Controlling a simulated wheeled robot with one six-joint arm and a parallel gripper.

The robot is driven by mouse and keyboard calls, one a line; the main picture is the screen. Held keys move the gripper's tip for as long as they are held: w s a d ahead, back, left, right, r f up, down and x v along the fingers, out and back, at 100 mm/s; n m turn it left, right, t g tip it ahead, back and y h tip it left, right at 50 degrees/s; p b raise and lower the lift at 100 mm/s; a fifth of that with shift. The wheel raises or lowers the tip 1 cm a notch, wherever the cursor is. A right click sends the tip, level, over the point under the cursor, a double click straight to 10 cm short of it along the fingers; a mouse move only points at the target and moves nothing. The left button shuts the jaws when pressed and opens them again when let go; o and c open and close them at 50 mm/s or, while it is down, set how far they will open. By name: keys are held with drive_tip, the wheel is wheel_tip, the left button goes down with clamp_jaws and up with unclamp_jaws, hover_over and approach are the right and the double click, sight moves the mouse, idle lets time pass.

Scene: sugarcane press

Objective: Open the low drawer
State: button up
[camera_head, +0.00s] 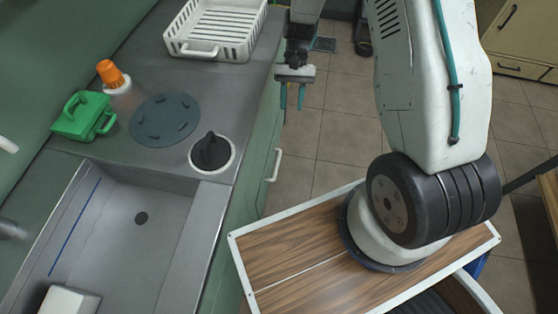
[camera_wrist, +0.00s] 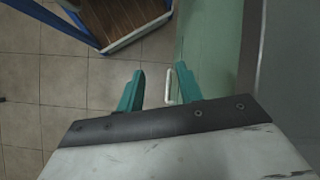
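My gripper (camera_head: 292,97) hangs at the upper middle of the head view, beside the green cabinet front (camera_head: 247,187). Its two teal fingers are parted, with nothing held between them. A white handle (camera_head: 274,165) stands out from the cabinet front, nearer the camera than my gripper. In the wrist view, a white handle (camera_wrist: 169,87) on the green front (camera_wrist: 212,55) appears between the fingers of my gripper (camera_wrist: 158,80), closer to the right one. I cannot tell the depth between them. The drawer's outline and whether this handle is the low one are unclear.
The grey counter holds a sink (camera_head: 130,225), a white basket (camera_head: 217,30), a green box (camera_head: 84,115) and a dark knob (camera_head: 211,152). Tiled floor (camera_head: 335,120) lies open right of the cabinet. Another cabinet (camera_head: 515,45) with dark handles stands at the upper right.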

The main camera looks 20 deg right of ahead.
wheel_tip(320, 180, down, 30)
drive_tip(key=w+m+y, duration=0.1)
drive_tip(key=w+m, duration=0.1)
drive_tip(key=m, duration=0.1)
drive_tip(key=t, duration=0.3)
approach(278, 164)
drive_tip(key=x, duration=0.6)
drive_tip(key=shift+a+f, duration=0.15)
drive_tip(key=shift+f, duration=0.1)
drive_tip(key=shift+s+a+f, duration=0.1)
drive_tip(key=shift+a+f, duration=0.15)
drive_tip(key=shift+f, duration=0.4)
clamp_jaws()
